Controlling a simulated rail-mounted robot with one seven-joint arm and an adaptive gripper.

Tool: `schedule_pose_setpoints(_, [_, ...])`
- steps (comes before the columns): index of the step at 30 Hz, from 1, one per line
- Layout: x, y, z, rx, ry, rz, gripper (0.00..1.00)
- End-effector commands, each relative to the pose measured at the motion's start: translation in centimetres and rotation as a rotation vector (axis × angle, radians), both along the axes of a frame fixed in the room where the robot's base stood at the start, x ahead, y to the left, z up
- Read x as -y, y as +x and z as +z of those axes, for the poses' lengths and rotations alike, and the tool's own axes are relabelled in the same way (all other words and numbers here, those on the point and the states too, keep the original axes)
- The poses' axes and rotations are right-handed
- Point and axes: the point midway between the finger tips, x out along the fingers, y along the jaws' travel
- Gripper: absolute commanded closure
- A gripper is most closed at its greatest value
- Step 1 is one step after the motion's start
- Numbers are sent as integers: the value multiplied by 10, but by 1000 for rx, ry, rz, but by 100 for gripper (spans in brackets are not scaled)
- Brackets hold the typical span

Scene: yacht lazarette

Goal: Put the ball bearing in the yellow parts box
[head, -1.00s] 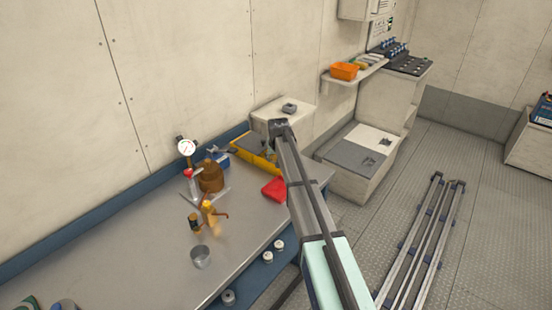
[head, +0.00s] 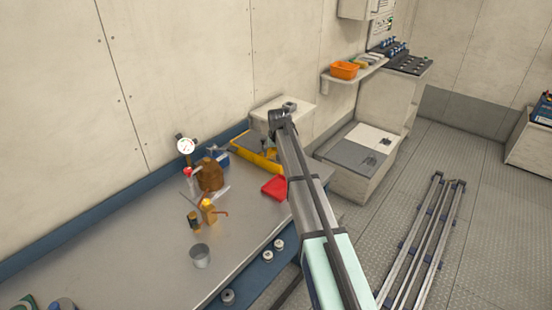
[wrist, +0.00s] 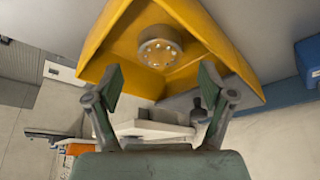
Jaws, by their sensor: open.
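The yellow parts box (head: 266,163) stands at the back of the workbench, partly hidden by my arm in the head view. It also fills the upper middle of the wrist view (wrist: 105,45). A round metal ball bearing (wrist: 160,52) with a ring of small light spots sits inside the box's sloping yellow walls. My gripper (wrist: 160,88) is open, one finger to each side, with nothing between the fingertips. The fingers look apart from the bearing. In the head view the fingers and the bearing are hard to make out.
A red tray (head: 273,188) lies close to my arm. A brown jug (head: 210,174), a dial gauge (head: 186,146) and a grey cup (head: 200,256) stand on the workbench (head: 140,250). An orange bin (head: 344,70) is on the wall shelf. The bench's front left is fairly clear.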

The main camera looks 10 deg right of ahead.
Motion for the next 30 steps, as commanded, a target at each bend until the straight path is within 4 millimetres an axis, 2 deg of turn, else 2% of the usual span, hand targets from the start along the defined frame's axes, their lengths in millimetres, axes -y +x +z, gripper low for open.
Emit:
schedule_pose_setpoints(6, [-1,-17,39,3,0,0,19])
schedule_pose_setpoints(12, [-2,-27,64,1,0,0,19])
schedule_pose_setpoints(18, [-2,-31,74,0,0,0,19])
schedule_pose_setpoints(30, [-2,-31,75,-1,0,0,19])
